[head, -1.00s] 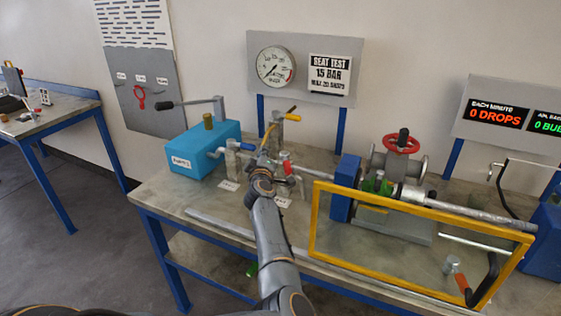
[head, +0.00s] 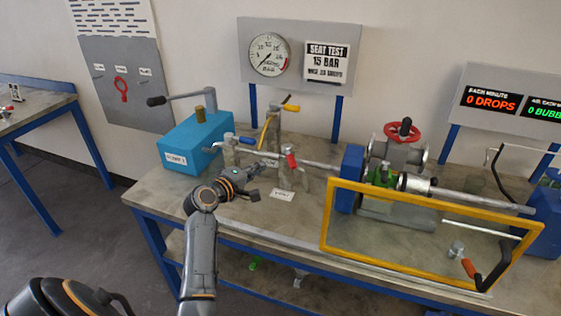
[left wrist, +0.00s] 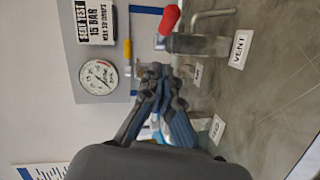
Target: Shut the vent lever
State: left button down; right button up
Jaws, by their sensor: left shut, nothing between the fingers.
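The vent lever (head: 291,161) has a red grip and sits on a small valve block at the middle of the bench. In the left wrist view its red grip (left wrist: 171,20) stands at the top, close to a VENT label (left wrist: 239,49). My left gripper (head: 252,194) is in front and to the left of this valve, apart from the lever. In the left wrist view the gripper's fingers (left wrist: 160,75) are together, with nothing between them. My right gripper is in neither view.
A blue-handled valve (head: 246,140) and a yellow-handled valve (head: 290,107) stand nearby, left of and behind the vent lever. A blue pump (head: 190,148) is at the left. A yellow frame (head: 325,222) borders the flanged vessel on the right. The gauge (head: 269,55) hangs behind.

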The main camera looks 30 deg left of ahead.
pick_arm(q)
send_near(287, 157)
jog(key=w+a, duration=0.2)
jog(key=w+d+p, duration=0.1)
jog(key=w+d+f+p, duration=0.1)
jog(key=shift+w, duration=0.35)
jog(key=shift+w+d+f, duration=0.15)
jog(key=shift+w+d, duration=0.05)
jog(key=shift+w, duration=0.05)
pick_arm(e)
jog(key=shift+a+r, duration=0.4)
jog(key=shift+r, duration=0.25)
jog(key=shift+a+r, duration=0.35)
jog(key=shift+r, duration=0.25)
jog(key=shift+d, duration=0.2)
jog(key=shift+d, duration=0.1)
